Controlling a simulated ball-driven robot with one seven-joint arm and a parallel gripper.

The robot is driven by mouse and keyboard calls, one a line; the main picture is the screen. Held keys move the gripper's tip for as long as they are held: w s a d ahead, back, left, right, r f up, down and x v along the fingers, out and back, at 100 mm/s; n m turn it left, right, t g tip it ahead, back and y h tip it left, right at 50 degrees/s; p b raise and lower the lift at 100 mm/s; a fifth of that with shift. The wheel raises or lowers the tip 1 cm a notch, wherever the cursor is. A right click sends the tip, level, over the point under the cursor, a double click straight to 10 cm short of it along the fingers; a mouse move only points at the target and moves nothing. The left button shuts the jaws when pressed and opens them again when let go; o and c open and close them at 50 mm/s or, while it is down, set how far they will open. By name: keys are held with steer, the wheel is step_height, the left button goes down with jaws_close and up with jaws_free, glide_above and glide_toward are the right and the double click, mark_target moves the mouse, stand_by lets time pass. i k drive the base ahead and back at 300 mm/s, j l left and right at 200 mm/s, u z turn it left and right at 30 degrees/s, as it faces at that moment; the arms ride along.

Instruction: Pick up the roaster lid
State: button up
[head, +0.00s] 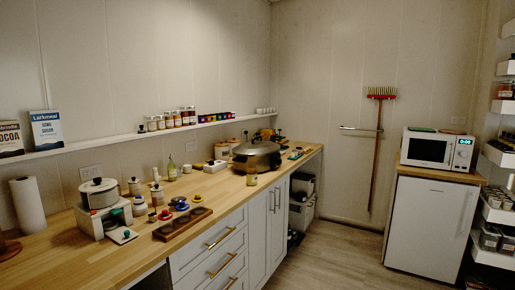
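A large dark grey roaster (257,165) stands on the wooden counter toward its far end. Its domed roaster lid (257,148) appears to sit on top of it. Details of the lid's handle are too small to tell. My gripper is not in view.
The wooden counter (80,251) runs along the left wall above white drawers. A white pot (99,193), a brown tray (182,224), small jars and colourful items crowd its near half. A narrow shelf (118,140) hangs above. Floor (335,262) is clear before the small fridge (430,222) and microwave (428,150).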

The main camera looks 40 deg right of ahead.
mark_target(249, 147)
steer(key=i+l+z, duration=0.25)
steer(key=z, duration=0.2)
steer(key=i+l+z, duration=0.1)
steer(key=i+z, duration=0.65)
steer(key=z, duration=0.2)
steer(key=i+z, duration=0.2)
steer(key=i, duration=1)
steer(key=i+l+u, duration=0.1)
steer(key=i+u, duration=0.35)
steer(key=i+l+u, duration=0.35)
steer(key=i+u, duration=0.15)
steer(key=i+l+u, duration=0.45)
